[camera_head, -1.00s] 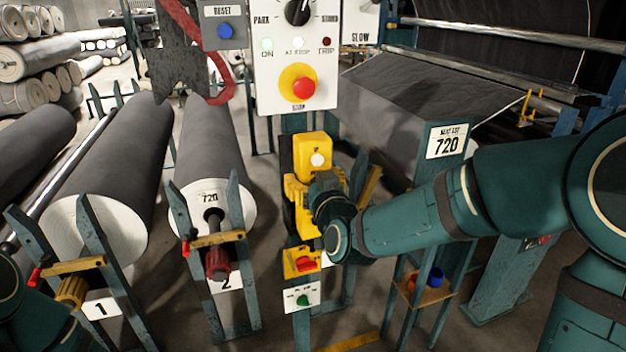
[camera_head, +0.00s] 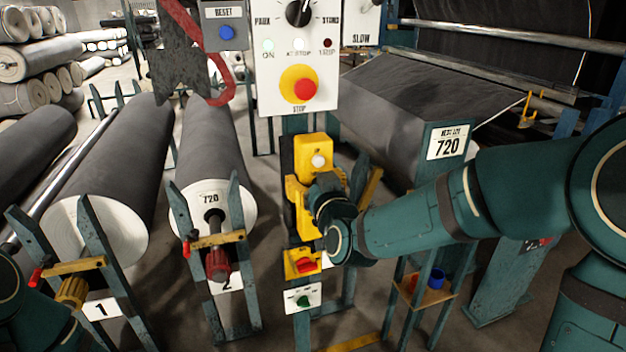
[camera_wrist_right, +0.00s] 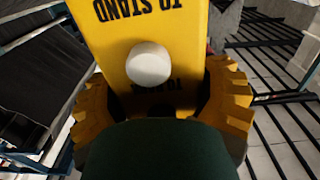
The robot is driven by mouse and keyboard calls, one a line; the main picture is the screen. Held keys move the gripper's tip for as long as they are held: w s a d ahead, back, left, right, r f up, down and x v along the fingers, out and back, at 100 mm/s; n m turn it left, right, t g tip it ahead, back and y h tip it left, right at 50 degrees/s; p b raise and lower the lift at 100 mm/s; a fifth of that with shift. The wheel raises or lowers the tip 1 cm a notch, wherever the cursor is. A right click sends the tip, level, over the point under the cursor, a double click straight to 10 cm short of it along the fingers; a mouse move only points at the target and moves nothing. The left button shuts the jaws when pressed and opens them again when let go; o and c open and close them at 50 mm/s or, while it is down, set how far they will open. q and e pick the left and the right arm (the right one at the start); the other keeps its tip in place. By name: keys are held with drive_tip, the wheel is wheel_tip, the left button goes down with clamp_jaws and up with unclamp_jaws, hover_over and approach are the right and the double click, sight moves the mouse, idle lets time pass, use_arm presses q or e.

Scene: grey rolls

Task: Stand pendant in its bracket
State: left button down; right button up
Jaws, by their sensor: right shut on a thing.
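The pendant (camera_head: 312,148) is a yellow box with a white round button. It stands roughly upright in front of a dark upright piece on the teal post, below the control panel. In the right wrist view the pendant (camera_wrist_right: 195,35) shows its black lettering, "TO STAND". My right gripper (camera_head: 307,200) is shut on the pendant. Its amber ribbed fingers (camera_wrist_right: 165,100) lie on both sides of it. The bracket cannot be told apart clearly behind the pendant and gripper. I cannot tell if they touch. Only part of my left arm shows at the lower left, without a clear gripper.
The control panel (camera_head: 295,60) with its red stop button hangs just above. A yellow box with a red switch (camera_head: 303,263) and a green-knobbed plate (camera_head: 302,298) sit below on the post. Grey rolls (camera_head: 208,140) lie at left. A small shelf (camera_head: 422,293) stands at right.

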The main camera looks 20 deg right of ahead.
drive_tip(key=shift+w, duration=0.1)
drive_tip(key=shift+w+a, duration=0.1)
drive_tip(key=shift+w, duration=2.05)
drive_tip(key=shift+w+r, duration=0.1)
drive_tip(key=shift+w, duration=1.35)
